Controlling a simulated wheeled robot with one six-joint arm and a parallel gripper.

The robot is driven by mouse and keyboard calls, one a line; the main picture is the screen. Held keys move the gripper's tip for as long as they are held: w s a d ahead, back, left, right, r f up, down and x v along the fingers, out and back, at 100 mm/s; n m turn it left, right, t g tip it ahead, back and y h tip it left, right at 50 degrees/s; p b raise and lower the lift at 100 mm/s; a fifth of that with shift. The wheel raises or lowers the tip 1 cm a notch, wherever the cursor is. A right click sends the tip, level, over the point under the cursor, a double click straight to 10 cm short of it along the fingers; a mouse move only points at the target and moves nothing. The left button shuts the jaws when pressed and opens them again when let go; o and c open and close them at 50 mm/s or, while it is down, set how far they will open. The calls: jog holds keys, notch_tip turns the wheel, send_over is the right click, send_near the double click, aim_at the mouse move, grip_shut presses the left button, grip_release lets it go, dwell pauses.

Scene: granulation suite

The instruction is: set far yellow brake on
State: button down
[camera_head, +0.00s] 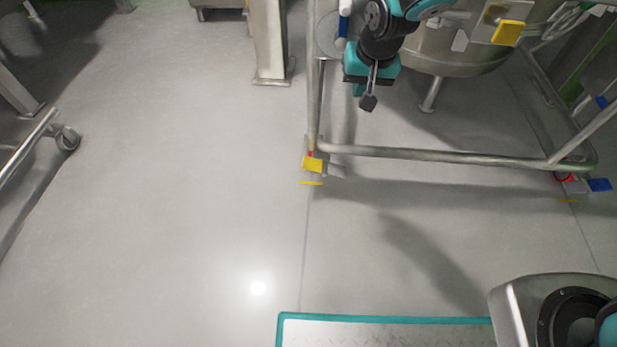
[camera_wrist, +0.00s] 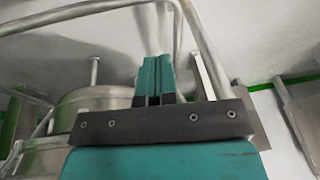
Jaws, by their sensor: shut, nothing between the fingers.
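A yellow brake pedal (camera_head: 312,164) sits on the caster at the frame's near left corner, low over the floor. A second yellow piece (camera_head: 507,32) shows higher up, against the steel vessel at the upper right; I cannot tell whether it is a brake. My gripper (camera_head: 369,102) hangs inside the frame's left side, above and right of the yellow pedal in the picture and apart from it. Its teal fingers (camera_wrist: 154,80) are together and empty in the wrist view. No yellow pedal shows in the wrist view.
The tubular steel frame (camera_head: 450,156) surrounds the vessel (camera_head: 455,50). A blue pedal (camera_head: 599,185) is at its near right corner, another blue piece (camera_head: 601,101) farther back. A steel post (camera_head: 270,45) stands left. A wheeled trolley (camera_head: 30,145) is far left. Floor between is clear.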

jog(key=b, duration=0.5)
send_near(308, 162)
jog(key=shift+m+t, duration=0.3)
jog(key=shift+m, duration=0.1)
jog(key=b+x, duration=0.5)
jog(key=b, duration=0.3)
jog(key=shift+f, duration=0.35)
jog(key=shift+a+f+b, duration=0.15)
jog(key=shift+f+b, duration=0.2)
jog(key=shift+f, duration=0.1)
jog(key=shift+h, duration=0.4)
